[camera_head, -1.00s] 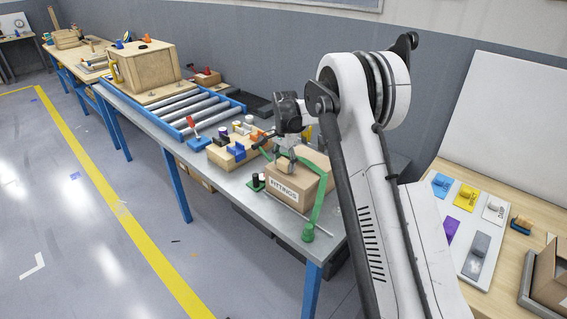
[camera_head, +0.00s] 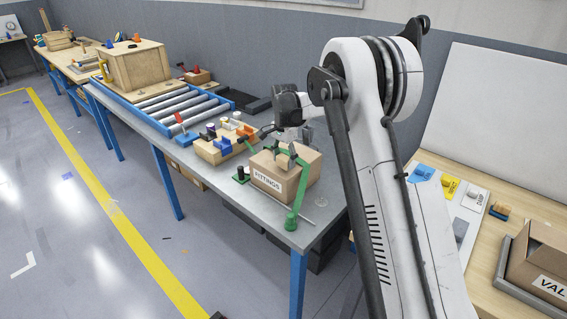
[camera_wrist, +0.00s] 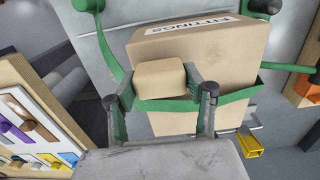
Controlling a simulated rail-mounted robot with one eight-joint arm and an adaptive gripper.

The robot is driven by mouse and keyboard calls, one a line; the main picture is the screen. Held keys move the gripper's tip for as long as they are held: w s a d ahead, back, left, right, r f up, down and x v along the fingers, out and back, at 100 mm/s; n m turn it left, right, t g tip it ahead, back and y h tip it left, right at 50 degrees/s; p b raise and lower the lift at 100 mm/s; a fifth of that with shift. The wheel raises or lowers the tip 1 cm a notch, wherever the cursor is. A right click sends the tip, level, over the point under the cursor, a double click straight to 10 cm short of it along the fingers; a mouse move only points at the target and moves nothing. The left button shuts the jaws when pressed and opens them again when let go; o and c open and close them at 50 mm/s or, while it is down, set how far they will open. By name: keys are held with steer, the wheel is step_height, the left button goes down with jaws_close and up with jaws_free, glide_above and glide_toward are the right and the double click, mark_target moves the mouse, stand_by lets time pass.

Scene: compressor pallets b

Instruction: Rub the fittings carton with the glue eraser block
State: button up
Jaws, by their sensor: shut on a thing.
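The fittings carton (camera_head: 292,181) is a brown box with a white FITTINGS label, standing near the front end of the grey bench. It also fills the upper middle of the wrist view (camera_wrist: 203,58). My gripper (camera_wrist: 161,90) is shut on the glue eraser block (camera_wrist: 160,79), a small tan block with rounded edges. In the wrist view the block is against or just in front of the carton; I cannot tell if they touch. In the head view my gripper (camera_head: 284,155) is at the carton's top, and the block is hard to make out.
A green holder (camera_head: 294,212) with posts and a band runs around the carton. A wooden block with coloured pieces (camera_head: 220,148) stands beside it, and a roller conveyor (camera_head: 190,104) lies beyond. At right, a wooden table (camera_head: 480,256) bears a boxed carton (camera_head: 540,262) and coloured cards.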

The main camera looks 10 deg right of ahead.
step_height(320, 180, up, 2)
steer(key=shift+a+r, duration=0.1)
steer(key=shift+a, duration=0.05)
steer(key=shift+r+p, duration=0.9)
steer(key=shift+r, duration=1.3)
